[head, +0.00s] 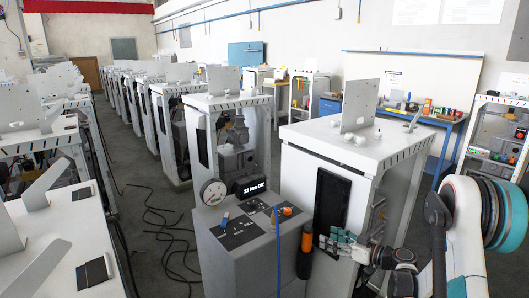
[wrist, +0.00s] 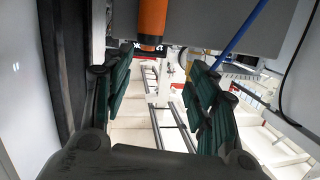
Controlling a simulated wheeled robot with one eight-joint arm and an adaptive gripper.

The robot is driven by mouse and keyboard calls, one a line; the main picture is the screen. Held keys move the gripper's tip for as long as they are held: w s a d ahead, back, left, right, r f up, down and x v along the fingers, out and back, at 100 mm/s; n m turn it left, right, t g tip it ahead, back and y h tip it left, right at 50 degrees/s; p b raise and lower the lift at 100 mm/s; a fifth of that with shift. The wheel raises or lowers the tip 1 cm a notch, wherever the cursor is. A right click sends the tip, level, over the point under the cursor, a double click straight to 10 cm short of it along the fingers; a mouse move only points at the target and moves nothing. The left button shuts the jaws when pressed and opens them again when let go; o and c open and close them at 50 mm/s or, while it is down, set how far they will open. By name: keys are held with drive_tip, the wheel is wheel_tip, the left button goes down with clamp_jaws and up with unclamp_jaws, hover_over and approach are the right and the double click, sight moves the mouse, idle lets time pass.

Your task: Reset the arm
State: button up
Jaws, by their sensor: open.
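My gripper (head: 338,240) is at the lower right of the head view, in front of the nearest white dispenser frame (head: 300,190). Its green-padded fingers are apart. In the wrist view my gripper (wrist: 160,85) is open, with nothing held between the fingers. An orange and black tool (head: 306,250) hangs upright on the side of the grey cabinet, just left of the fingers in the head view. Its orange part shows ahead of the fingers at the top of the wrist view (wrist: 152,18). I cannot tell whether they touch.
The grey cabinet (head: 250,255) carries a round gauge (head: 214,192) and a small black display (head: 250,189). A blue hose (head: 278,245) runs down it. Rows of white frames stand on the left. Black cables (head: 170,235) lie on the aisle floor. A workbench (head: 415,115) stands behind.

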drive_tip(key=s+a+r+m+g+h, duration=0.2)
drive_tip(key=s+a+r+h, duration=0.15)
drive_tip(key=s+r, duration=0.4)
drive_tip(key=s+a+r+m+g+h, duration=0.2)
drive_tip(key=s+a+r, duration=0.2)
drive_tip(key=s+r, duration=0.3)
drive_tip(key=s+r+m+h, duration=0.1)
drive_tip(key=s+h, duration=0.1)
drive_tip(key=s, duration=1)
drive_tip(key=s+d+r+m+h, duration=0.1)
drive_tip(key=s+r+m+h, duration=0.1)
drive_tip(key=s, duration=1)
drive_tip(key=shift+s+d+r+m+h, duration=0.15)
drive_tip(key=shift+s+r+m+h, duration=0.15)
drive_tip(key=shift+h, duration=0.55)
